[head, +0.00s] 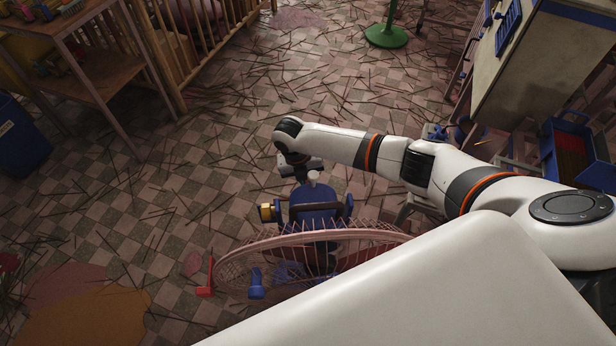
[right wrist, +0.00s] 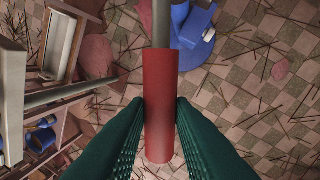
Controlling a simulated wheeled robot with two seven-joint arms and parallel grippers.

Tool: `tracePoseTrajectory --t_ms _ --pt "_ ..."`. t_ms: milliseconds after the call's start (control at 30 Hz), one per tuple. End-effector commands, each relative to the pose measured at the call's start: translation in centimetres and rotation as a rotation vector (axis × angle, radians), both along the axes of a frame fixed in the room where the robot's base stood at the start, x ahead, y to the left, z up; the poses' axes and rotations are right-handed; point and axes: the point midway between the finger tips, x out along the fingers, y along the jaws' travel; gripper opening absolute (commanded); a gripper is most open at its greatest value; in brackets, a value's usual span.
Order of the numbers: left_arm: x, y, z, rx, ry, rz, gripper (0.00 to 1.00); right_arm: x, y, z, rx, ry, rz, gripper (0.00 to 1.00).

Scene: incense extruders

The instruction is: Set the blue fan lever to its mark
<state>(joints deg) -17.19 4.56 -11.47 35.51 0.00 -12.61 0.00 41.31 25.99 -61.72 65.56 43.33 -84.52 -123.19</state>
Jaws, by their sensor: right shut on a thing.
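The fan (head: 318,240) stands in the lower middle of the head view, with a blue body, a pale wire cage and a brass-coloured knob (head: 267,212) on its left. A blue lever-like piece (head: 256,286) shows at the cage's lower left, with a red one (head: 206,289) beside it. I cannot make out a mark. My right arm reaches in over the back of the fan; its fingers are hidden there. In the right wrist view my right gripper (right wrist: 160,110) has its green fingers shut on a red cylindrical grip (right wrist: 160,85) on a grey rod (right wrist: 161,22). My left gripper is out of view.
Thin sticks litter the checkered floor. A wooden shelf (head: 92,84) and a blue bin (head: 18,140) stand at left, a green round base (head: 386,36) at the back. A pale cabinet (head: 535,75) and a blue crate (head: 575,155) are at right.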

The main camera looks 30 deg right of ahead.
Motion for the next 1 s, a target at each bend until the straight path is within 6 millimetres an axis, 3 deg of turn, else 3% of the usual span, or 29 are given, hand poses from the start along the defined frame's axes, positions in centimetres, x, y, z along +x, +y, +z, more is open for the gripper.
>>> tracePoseTrajectory --t_ms 167,200,300,667,1000 --pt "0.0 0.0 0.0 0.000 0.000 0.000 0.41 0.2 0.3 0.1 0.006 -0.006 0.009 0.00" --pt "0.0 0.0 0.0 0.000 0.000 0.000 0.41 0.2 0.4 0.1 0.006 -0.006 0.009 0.28" --pt "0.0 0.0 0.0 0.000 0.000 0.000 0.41 0.1 0.3 0.1 0.006 -0.005 0.008 0.43" --pt "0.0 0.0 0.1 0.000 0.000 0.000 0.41 0.1 0.3 0.6 0.003 -0.003 0.004 0.43" --pt "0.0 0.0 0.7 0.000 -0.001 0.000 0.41 0.7 1.5 6.9 0.005 -0.007 0.006 0.43"
